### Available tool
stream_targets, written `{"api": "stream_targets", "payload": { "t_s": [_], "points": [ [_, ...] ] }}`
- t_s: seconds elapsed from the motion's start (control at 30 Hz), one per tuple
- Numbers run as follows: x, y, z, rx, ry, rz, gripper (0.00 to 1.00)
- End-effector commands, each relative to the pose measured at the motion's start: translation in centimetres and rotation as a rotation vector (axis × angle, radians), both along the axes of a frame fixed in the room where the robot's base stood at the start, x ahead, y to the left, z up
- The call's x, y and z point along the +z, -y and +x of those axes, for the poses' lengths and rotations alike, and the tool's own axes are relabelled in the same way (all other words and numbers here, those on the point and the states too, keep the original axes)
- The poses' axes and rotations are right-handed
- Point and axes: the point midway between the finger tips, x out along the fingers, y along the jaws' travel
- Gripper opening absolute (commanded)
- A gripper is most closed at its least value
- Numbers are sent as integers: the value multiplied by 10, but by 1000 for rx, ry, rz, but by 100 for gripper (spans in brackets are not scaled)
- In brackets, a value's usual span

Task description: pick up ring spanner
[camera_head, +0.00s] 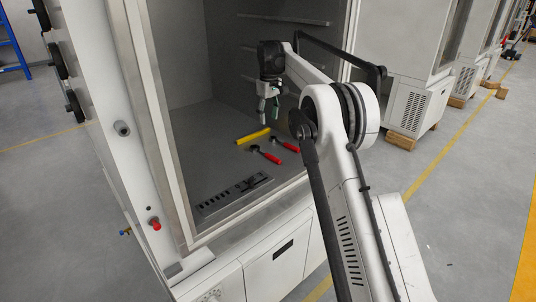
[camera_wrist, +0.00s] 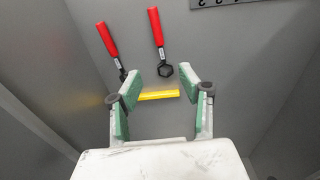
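Two red-handled tools lie side by side on the chamber floor. In the wrist view, the right tool has a dark hexagonal ring head and appears to be the ring spanner (camera_wrist: 156,28); it seems to be the nearer one in the head view (camera_head: 271,158). The left tool (camera_wrist: 108,40) has its dark head partly hidden behind a finger; it seems to be the farther one in the head view (camera_head: 288,146). My gripper (camera_wrist: 160,72) is open and empty, with green finger pads. It hangs above the floor, and the ring head shows between its fingertips.
A yellow bar (camera_head: 253,136) lies close to the tool heads; it also shows between the fingers in the wrist view (camera_wrist: 158,95). A slotted dark plate (camera_head: 235,194) is on the floor near the chamber front. Grey chamber walls (camera_head: 180,60) enclose the back and sides.

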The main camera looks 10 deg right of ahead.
Motion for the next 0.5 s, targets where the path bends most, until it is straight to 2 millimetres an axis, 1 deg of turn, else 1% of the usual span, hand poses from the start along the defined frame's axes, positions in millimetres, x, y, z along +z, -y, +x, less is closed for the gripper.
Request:
{"api": "stream_targets", "payload": {
  "t_s": [0.03, 0.2, 0.37, 0.5],
  "points": [
    [-9, 0, 7, 10, -12, 0, 39],
    [-31, 1, 18, 37, -40, -1, 39],
    [-43, 1, 21, 48, -51, 0, 39],
    [-60, 1, 22, 49, -53, -1, 39]
  ]
}}
